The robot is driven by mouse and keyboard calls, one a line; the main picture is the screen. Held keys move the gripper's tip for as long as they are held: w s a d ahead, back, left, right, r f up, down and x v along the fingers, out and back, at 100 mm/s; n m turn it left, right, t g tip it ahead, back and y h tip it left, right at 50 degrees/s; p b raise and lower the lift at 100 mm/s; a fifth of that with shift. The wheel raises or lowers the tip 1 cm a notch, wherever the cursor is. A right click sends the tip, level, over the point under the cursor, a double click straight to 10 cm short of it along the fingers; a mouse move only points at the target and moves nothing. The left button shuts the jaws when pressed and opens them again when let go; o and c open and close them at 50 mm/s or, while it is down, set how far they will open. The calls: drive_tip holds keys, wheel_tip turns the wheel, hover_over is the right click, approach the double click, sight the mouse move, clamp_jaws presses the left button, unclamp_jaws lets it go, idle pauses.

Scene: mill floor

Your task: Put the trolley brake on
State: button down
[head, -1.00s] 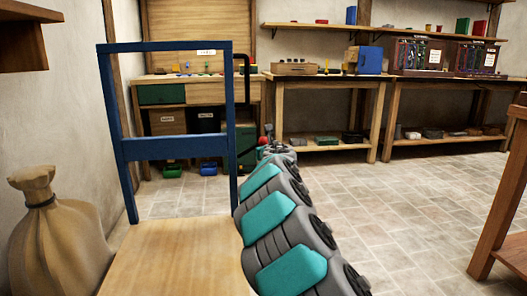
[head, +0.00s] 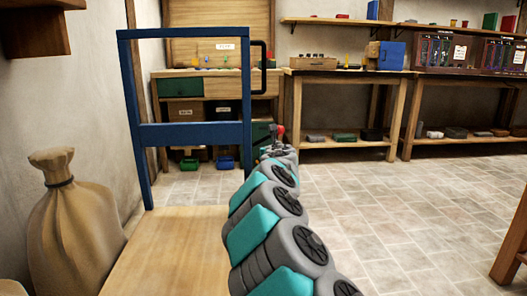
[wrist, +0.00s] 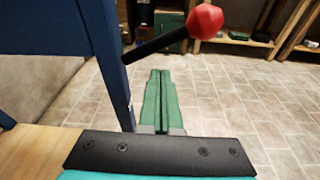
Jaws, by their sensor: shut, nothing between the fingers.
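The trolley has a blue frame (head: 190,136) and a flat wooden deck (head: 172,245), in front of me in the head view. Its brake lever is a black rod with a red knob (wrist: 205,21). In the wrist view the lever slants up to the right from the blue post (wrist: 98,50). The red knob also shows small in the head view (head: 281,130), just beyond my arm's end. My gripper (wrist: 158,74) has green fingers closed together with nothing between them. In the wrist view the fingers appear below the lever; I cannot tell whether they touch it. My arm hides part of the deck's right side.
A tied sack (head: 73,222) stands left of the trolley by the wall. Workbenches (head: 345,80) with boxes line the back wall. A wooden leg (head: 513,245) stands at the right edge. The tiled floor (head: 385,200) between is open.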

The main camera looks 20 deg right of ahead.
drive_tip(key=v, duration=0.6)
drive_tip(key=shift+s+a, duration=0.25)
drive_tip(key=shift+s, duration=0.1)
drive_tip(key=shift+d, duration=0.1)
